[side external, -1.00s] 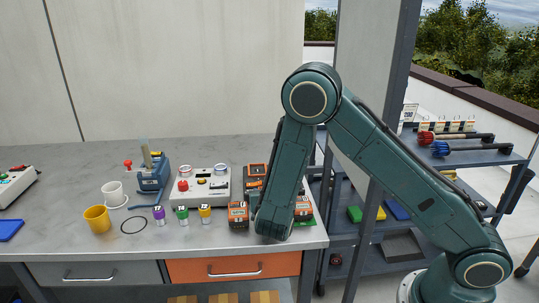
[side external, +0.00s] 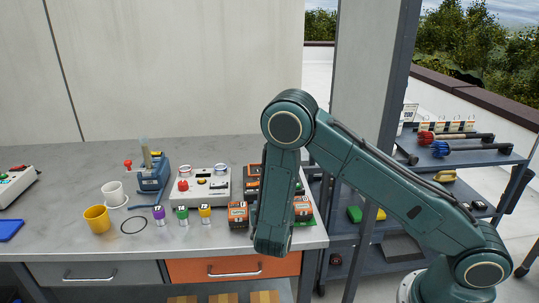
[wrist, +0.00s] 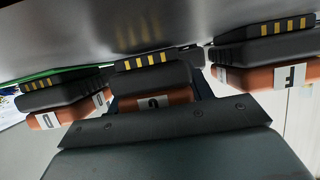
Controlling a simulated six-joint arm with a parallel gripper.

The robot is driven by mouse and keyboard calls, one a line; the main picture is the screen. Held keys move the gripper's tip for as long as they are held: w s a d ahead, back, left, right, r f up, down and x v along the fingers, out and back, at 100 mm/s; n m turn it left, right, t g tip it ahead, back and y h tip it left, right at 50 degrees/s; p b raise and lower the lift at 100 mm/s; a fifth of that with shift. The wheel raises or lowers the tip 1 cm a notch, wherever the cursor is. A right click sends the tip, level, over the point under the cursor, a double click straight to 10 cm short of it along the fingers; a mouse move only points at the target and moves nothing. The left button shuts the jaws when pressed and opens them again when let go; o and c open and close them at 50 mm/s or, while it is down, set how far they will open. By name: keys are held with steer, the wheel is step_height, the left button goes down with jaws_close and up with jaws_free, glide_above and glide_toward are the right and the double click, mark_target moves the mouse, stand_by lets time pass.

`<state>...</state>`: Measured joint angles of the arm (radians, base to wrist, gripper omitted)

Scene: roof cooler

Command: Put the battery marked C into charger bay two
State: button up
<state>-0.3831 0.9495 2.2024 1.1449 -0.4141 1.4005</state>
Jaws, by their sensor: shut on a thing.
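The battery marked C (wrist: 150,80) is orange and black with gold contacts. It is in the middle of the wrist view, directly in front of my gripper (wrist: 158,108), which is shut on it. My fingertips are mostly hidden by the battery and the dark gripper body. In the side external view my arm hides the gripper and this battery. I cannot clearly make out the charger or bay two; black and orange units (side external: 252,174) show behind my arm.
A battery marked F (wrist: 265,62) is at right in the wrist view; another battery (wrist: 62,92) is at left. An orange battery (side external: 238,215) stands left of my arm, beside small coloured pots (side external: 205,213). A control box (side external: 203,186) stands behind them.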

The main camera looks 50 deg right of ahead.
steer(key=shift+f, duration=0.2)
steer(key=o, duration=1.3)
steer(key=shift+s+a, duration=0.15)
steer(key=shift+v, duration=6.75)
steer(key=shift+r, duration=0.15)
steer(key=shift+d, duration=0.25)
